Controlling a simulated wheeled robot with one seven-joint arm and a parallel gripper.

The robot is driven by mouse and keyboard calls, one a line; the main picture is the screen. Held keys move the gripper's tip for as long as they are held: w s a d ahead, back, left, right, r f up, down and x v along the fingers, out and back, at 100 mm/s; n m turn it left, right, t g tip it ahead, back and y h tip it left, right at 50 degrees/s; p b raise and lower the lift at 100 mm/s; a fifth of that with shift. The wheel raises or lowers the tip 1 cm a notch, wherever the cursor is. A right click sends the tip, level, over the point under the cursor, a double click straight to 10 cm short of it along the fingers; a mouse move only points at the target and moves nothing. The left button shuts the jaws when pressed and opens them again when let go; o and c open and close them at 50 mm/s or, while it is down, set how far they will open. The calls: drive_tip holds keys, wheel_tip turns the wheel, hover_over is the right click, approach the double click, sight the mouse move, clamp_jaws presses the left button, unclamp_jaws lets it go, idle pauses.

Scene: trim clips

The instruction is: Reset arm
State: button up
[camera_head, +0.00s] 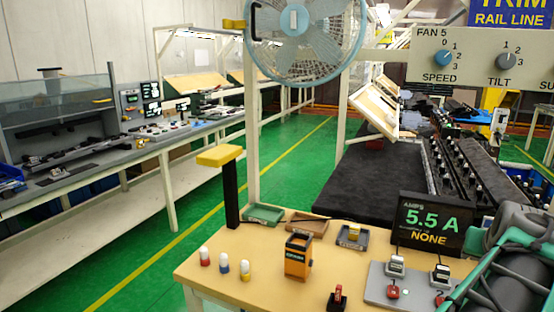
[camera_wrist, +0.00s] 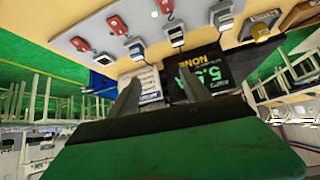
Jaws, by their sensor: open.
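My arm (camera_head: 510,265) shows at the right edge of the head view, over the right end of the tan workbench (camera_head: 225,268). My gripper is not clear in that view. In the wrist view my gripper (camera_wrist: 158,85) shows two dark fingers standing apart with nothing held between them. Beyond the fingers is the black amps display, seen upside down. In the head view this display (camera_head: 430,225) reads 5.5 A and NONE. A grey board (camera_head: 378,287) beside it carries grey connectors and red clips, and also shows in the wrist view (camera_wrist: 110,42).
A yellow-topped post (camera_head: 220,156) and a fan (camera_head: 305,40) rise behind. The green aisle floor is open.

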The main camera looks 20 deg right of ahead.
drive_tip(key=w+a+f+n+g+y, duration=0.1)
drive_tip(key=a+f+y, duration=0.1)
drive_tip(key=a+f, duration=0.5)
drive_tip(key=w+a+f+n+g+y+p, duration=0.15)
drive_tip(key=a+f, duration=0.25)
drive_tip(key=a, duration=0.6)
drive_tip(key=w+a+f+g+y, duration=0.1)
drive_tip(key=w+a+f+y, duration=0.15)
drive_tip(key=a+f, duration=0.45)
drive_tip(key=w+a+r+n, duration=0.1)
drive_tip(key=w+a+n, duration=0.1)
drive_tip(key=a, duration=0.6)
drive_tip(key=w+a+r+n+t+y, duration=0.1)
drive_tip(key=a+n, duration=0.3)
drive_tip(key=a, duration=0.4)
drive_tip(key=w+a+r+n+t+p, duration=0.1)
drive_tip(key=w+a+n, duration=0.2)
drive_tip(key=a, duration=0.5)
drive_tip(key=shift+w+a+r+y, duration=0.2)
drive_tip(key=shift+r+y, duration=0.1)
drive_tip(key=shift+n, duration=0.25)
